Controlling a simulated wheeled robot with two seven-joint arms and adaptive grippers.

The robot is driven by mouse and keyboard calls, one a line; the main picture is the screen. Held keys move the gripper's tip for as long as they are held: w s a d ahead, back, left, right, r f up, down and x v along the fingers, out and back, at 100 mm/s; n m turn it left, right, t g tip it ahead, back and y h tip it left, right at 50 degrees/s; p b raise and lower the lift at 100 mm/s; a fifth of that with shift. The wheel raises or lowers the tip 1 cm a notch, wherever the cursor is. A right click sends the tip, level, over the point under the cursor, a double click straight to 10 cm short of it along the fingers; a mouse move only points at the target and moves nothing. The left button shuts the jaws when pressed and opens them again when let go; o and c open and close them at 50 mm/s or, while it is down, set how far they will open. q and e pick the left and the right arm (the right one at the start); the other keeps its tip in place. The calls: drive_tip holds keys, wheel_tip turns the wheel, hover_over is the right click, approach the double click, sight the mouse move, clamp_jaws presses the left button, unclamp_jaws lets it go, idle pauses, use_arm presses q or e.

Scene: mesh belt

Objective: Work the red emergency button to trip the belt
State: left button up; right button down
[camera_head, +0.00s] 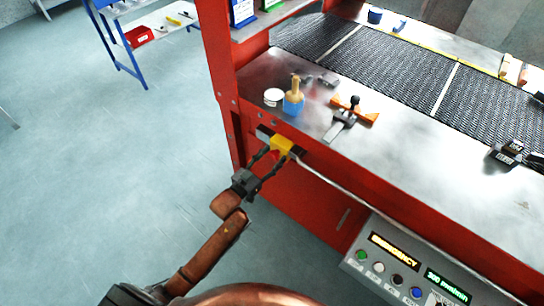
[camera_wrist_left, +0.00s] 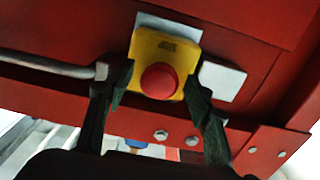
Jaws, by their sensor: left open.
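The emergency button is a round red knob (camera_wrist_left: 160,81) on a yellow box (camera_wrist_left: 146,48) fixed to the red side of the belt machine. In the head view the yellow box (camera_head: 281,145) sits under the table's front edge; its red knob is hidden there. My left gripper (camera_head: 278,154) is open, with its fingers reaching up to the box. In the left wrist view the two dark fingers (camera_wrist_left: 157,84) stand either side of the knob, with nothing between them but the knob and box. I cannot tell whether they touch or whether the knob is pressed in. My right gripper is not in view.
A control panel (camera_head: 350,262) has an amber display (camera_head: 395,250) reading EMERGENCY, a green display (camera_head: 447,286) and several push buttons. A metal rail (camera_head: 345,185) runs along the front.

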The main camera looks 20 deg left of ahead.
use_arm(q)
drive_tip(key=v, duration=1.2)
drive_tip(key=shift+f, duration=0.1)
